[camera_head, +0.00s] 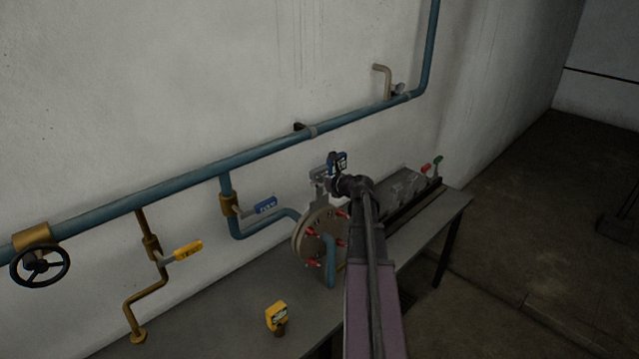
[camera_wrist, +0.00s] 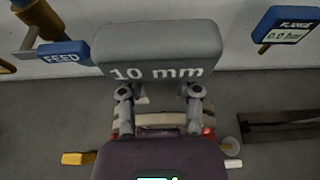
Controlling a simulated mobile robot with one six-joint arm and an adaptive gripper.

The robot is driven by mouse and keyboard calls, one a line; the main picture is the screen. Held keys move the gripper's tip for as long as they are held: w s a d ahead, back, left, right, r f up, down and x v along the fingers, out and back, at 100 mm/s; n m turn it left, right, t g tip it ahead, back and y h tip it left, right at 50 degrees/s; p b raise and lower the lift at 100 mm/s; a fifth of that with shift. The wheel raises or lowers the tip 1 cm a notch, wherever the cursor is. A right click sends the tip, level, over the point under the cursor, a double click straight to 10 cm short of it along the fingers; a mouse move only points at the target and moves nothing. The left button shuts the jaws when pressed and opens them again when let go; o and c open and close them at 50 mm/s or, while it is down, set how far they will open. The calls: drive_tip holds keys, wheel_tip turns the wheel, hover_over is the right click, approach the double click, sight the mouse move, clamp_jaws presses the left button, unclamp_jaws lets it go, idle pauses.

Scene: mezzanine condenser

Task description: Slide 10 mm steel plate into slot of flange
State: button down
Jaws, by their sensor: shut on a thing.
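The 10 mm plate shows its grey labelled end (camera_wrist: 158,50) large in the wrist view. My gripper (camera_wrist: 158,95) is shut on it, one finger at each side below the label. In the head view the plate (camera_head: 318,190) stands roughly upright above the top of the flange. The round tan flange (camera_head: 318,240) with red bolts sits at the blue pipe over the bench. In the wrist view the flange (camera_wrist: 160,119) lies below the plate, partly hidden by my gripper. I cannot tell whether the plate's lower edge is in the slot.
A blue FLANGE gauge (camera_wrist: 288,26) reads 0.0 bar. A blue FEED handle (camera_head: 265,205) is left of the flange. Other grey pieces (camera_head: 402,187) lie on the bench's right part. A yellow device (camera_head: 277,316) stands in front.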

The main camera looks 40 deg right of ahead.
sight(320, 209)
drive_tip(key=shift+f+b, duration=5.4)
drive_tip(key=shift+f, duration=0.05)
idle(0.7)
drive_tip(key=shift+c, duration=1.1)
unclamp_jaws()
drive_tip(key=shift+s, duration=0.1)
